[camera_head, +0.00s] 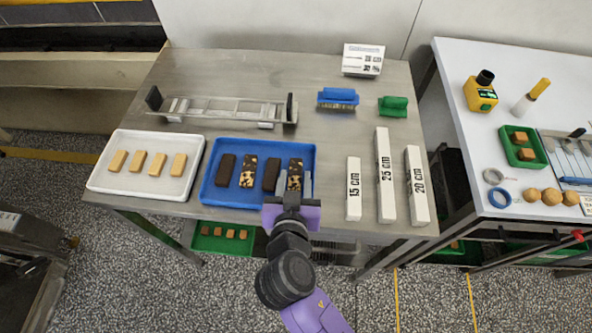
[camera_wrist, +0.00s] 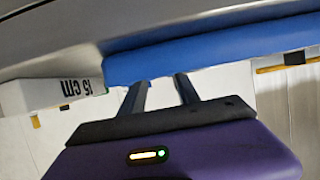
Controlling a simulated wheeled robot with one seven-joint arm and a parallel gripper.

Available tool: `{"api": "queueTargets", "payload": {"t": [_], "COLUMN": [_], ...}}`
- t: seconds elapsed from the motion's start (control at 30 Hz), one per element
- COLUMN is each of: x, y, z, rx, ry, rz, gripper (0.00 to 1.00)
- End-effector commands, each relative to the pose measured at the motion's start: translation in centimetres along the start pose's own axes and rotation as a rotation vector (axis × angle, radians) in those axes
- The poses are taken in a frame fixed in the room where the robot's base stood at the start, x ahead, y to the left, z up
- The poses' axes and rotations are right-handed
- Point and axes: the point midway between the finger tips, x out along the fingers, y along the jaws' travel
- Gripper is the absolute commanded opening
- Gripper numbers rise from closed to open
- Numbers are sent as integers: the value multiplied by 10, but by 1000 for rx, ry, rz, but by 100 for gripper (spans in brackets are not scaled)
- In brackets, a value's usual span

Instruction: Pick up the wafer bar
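Several plain tan bars (camera_head: 158,164) lie in a row in the white tray (camera_head: 100,181) at the left of the steel table. The blue tray (camera_head: 225,198) beside it holds plain dark brown bars (camera_head: 225,167) and brown bars with tan patches (camera_head: 248,172). I cannot tell from looks alone which one is the wafer bar. My gripper (camera_head: 294,182) is at the blue tray's right end, its fingers apart on either side of the rightmost patched bar (camera_head: 295,168). In the wrist view my open fingers (camera_wrist: 160,80) reach the blue tray's edge (camera_wrist: 220,45); no bar shows there.
White blocks marked 15 cm (camera_head: 353,200), 25 cm (camera_head: 384,170) and 20 cm (camera_head: 417,190) stand right of the blue tray. A metal rack (camera_head: 220,108), a blue brush (camera_head: 338,96) and a green brush (camera_head: 393,106) lie behind. A white table (camera_head: 480,90) is at right.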

Motion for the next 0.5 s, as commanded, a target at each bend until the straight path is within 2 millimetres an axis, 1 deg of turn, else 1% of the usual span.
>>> {"api": "queueTargets", "payload": {"t": [0.1,0.2,0.43,0.47,0.5], "x": [14,21,22,22,22], "y": [0,0,0,0,0], "z": [-2,0,0,0,0], "rx": [-1,-1,-1,-1,-1], "ry": [0,0,0,0,0], "rz": [0,-1,-1,-1,-1], "gripper": [38,38,38,34,26]}}
